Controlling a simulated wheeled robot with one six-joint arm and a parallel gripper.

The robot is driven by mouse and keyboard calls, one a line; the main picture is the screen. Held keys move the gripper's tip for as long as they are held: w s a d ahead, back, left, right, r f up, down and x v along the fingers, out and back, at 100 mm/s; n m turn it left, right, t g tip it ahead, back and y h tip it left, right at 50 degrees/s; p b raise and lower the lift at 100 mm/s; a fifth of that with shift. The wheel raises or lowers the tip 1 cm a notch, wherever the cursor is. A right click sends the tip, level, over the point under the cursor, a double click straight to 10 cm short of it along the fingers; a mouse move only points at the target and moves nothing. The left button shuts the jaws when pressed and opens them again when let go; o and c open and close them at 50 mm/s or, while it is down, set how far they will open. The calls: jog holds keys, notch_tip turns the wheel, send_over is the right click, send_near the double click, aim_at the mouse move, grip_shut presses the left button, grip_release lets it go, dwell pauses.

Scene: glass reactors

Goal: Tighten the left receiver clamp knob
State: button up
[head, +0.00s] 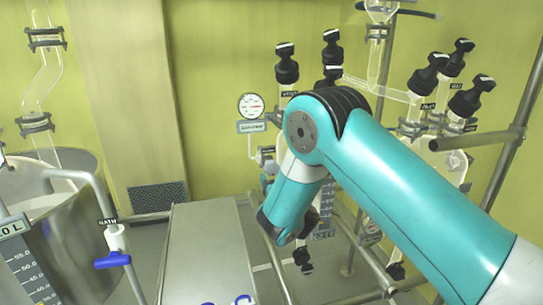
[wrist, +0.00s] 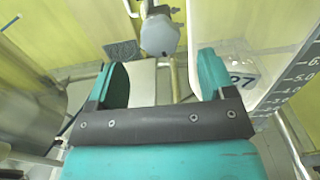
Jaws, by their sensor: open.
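In the wrist view my gripper (wrist: 165,75) is open, with its two teal fingers wide apart and nothing between them. A grey faceted knob (wrist: 160,36) shows just beyond the fingertips, roughly midway between them and apart from both; it looks like the clamp knob, but I cannot tell for certain that it is the left receiver's. A clear graduated vessel (wrist: 285,65) stands close on the right, partly behind the right finger. In the head view my teal arm reaches down in front of the glassware, and the gripper's fingers cannot be made out.
Several black-capped valves (head: 286,65) and a round gauge (head: 251,106) stand around my arm. Metal frame bars (head: 480,140) cross at the right. A grey flat-topped surface (head: 208,255) lies front centre, and a steel vessel (head: 75,245) stands at the left.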

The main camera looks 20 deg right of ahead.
aim_at(272, 170)
jog(key=w+p, duration=0.3)
jog(key=w, duration=0.4)
jog(key=shift+c, duration=0.4)
jog(key=c, duration=0.8)
jog(key=shift+c, duration=0.2)
jog(key=shift+f+m, duration=0.1)
jog(key=shift+m, duration=0.2)
